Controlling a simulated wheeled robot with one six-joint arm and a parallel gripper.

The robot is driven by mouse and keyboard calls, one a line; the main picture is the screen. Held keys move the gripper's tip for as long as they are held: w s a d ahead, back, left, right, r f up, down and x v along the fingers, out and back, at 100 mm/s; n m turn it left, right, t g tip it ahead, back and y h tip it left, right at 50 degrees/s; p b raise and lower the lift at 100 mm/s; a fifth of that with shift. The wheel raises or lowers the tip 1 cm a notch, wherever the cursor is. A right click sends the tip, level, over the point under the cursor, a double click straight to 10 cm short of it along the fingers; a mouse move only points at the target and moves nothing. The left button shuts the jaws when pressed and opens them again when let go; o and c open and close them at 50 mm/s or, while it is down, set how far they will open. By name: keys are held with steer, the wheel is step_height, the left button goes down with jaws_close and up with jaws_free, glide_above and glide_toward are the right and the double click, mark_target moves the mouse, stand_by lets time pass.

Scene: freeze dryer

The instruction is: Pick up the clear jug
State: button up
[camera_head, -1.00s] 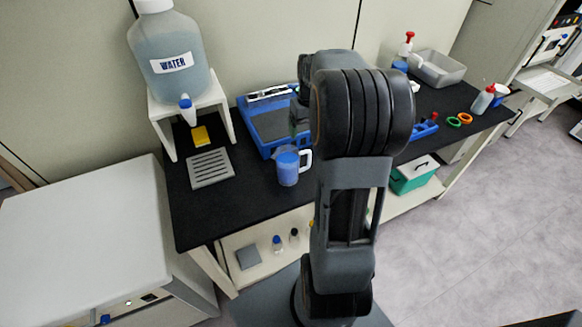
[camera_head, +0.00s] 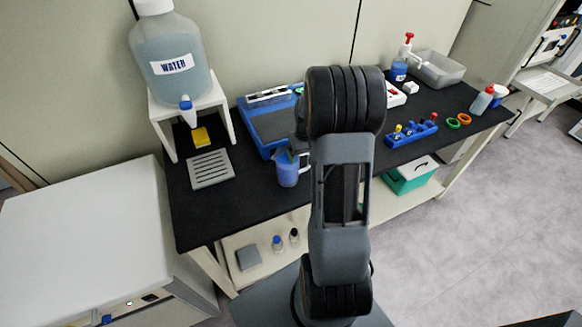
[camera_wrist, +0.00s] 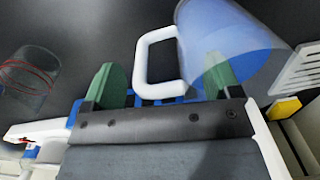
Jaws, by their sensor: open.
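The clear jug (camera_head: 287,173) stands upright on the black bench, with blue at its lower part, in front of the blue tray device. In the wrist view the jug (camera_wrist: 235,35) is at the top right, with its white handle (camera_wrist: 143,62) pointing left. My gripper (camera_wrist: 161,68) is open, with its green fingers apart. In that view the handle lies between the fingers, and the right finger overlaps the jug's body. I cannot tell whether either finger touches it. In the head view my arm hides most of the gripper and part of the handle.
The blue tray device (camera_head: 272,122) is close behind the jug. A slotted drain plate (camera_head: 211,169) and the water container (camera_head: 172,55) on its white stand are to the left. A clear beaker (camera_wrist: 30,78) shows left in the wrist view. A blue rack (camera_head: 412,133) is to the right.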

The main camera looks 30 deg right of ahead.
steer(key=shift+f, duration=0.2)
steer(key=shift+c, duration=0.4)
steer(key=c, duration=1.2)
steer(key=shift+c, duration=0.4)
steer(key=shift+r, duration=0.2)
